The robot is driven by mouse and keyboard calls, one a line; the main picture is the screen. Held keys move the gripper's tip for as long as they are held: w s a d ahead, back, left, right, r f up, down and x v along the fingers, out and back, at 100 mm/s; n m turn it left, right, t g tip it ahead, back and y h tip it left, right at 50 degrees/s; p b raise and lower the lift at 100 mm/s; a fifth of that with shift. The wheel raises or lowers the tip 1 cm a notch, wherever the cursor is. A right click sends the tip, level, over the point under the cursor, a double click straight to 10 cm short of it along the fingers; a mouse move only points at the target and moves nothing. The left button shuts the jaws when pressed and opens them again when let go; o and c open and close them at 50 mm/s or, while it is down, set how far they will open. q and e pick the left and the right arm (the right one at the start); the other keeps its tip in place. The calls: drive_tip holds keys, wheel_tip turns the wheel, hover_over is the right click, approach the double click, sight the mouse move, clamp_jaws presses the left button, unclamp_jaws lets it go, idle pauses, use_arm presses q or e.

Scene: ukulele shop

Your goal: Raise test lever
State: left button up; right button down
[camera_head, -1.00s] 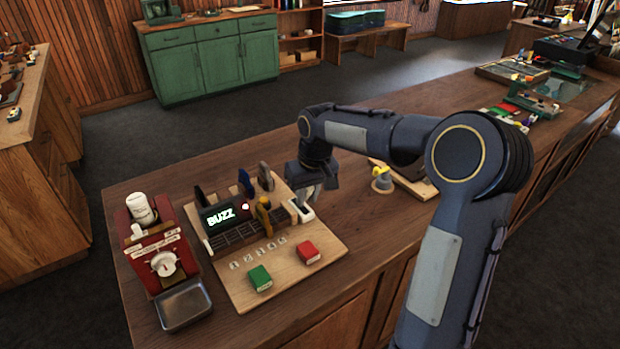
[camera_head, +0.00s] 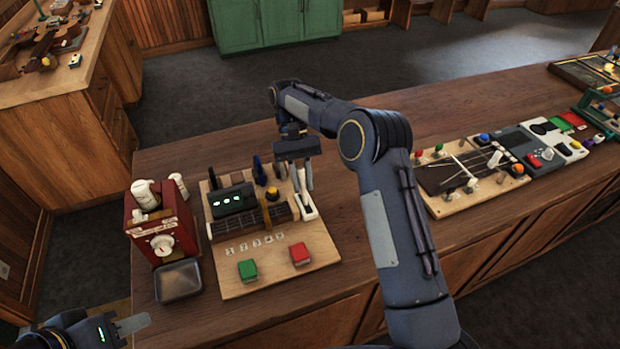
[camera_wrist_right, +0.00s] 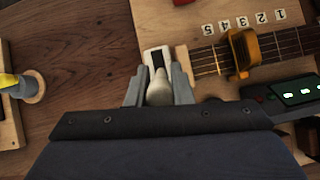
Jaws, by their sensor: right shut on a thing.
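The test board (camera_head: 318,243) is a pale wooden panel on the counter. At its right edge a white slotted lever base (camera_head: 309,209) stands next to a short fretted neck. My right gripper (camera_head: 304,182) is over this base, fingers pointing down. In the right wrist view, the cream lever knob (camera_wrist_right: 159,92) sits between the fingers of my right gripper (camera_wrist_right: 159,80), which are shut on it. The white base (camera_wrist_right: 155,56) shows just beyond. My left gripper (camera_head: 132,325) shows only partly at the lower left; its opening is unclear.
A dark display (camera_head: 232,198) shows green dots. A green button (camera_head: 247,269) and a red button (camera_head: 299,253) are at the board's front. A red machine (camera_head: 158,228) and metal tray (camera_head: 179,281) stand left. Counter behind the board is clear.

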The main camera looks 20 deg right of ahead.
drive_tip(key=shift+w+g, duration=0.2)
drive_tip(key=shift+g, duration=0.2)
drive_tip(key=c, duration=1.3)
unclamp_jaws()
drive_tip(key=shift+w+f, duration=0.1)
